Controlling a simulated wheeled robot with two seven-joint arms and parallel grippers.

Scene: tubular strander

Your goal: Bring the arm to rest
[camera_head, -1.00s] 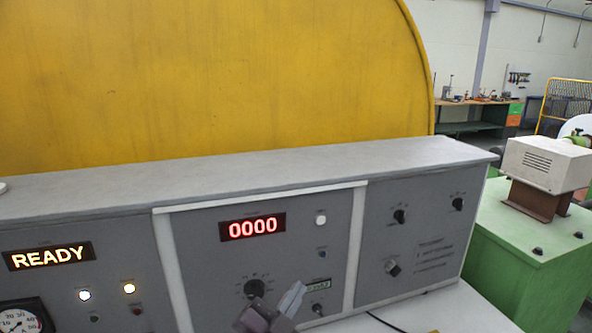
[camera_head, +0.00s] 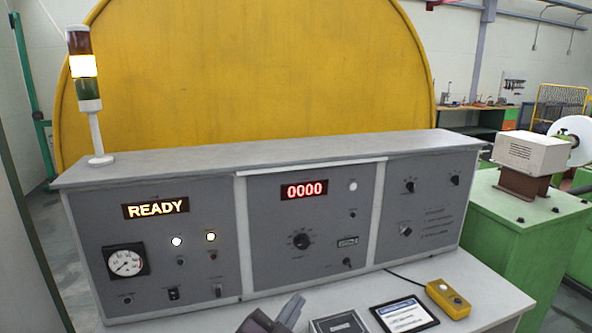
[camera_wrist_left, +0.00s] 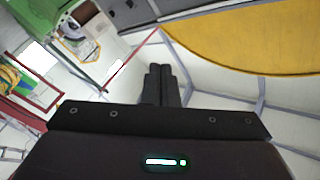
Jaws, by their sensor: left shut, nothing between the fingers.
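My left gripper (camera_head: 276,316) shows at the bottom edge of the head view, in front of the console's middle panel. It is shut and empty, and most of its arm is out of the picture. In the left wrist view its two fingers (camera_wrist_left: 161,86) lie together with nothing between them. The grey control console (camera_head: 310,226) stands behind the gripper, apart from it as far as I can tell. Its displays (camera_head: 156,208) read READY and 0000 (camera_head: 304,189). My right gripper is not in view.
A signal tower (camera_head: 84,90) with a lit amber section stands on the console's left end. On the desk lie a dark-framed tablet (camera_head: 404,314), a grey box (camera_head: 340,324) and a yellow control box (camera_head: 448,299). A green machine base (camera_head: 530,235) stands at the right.

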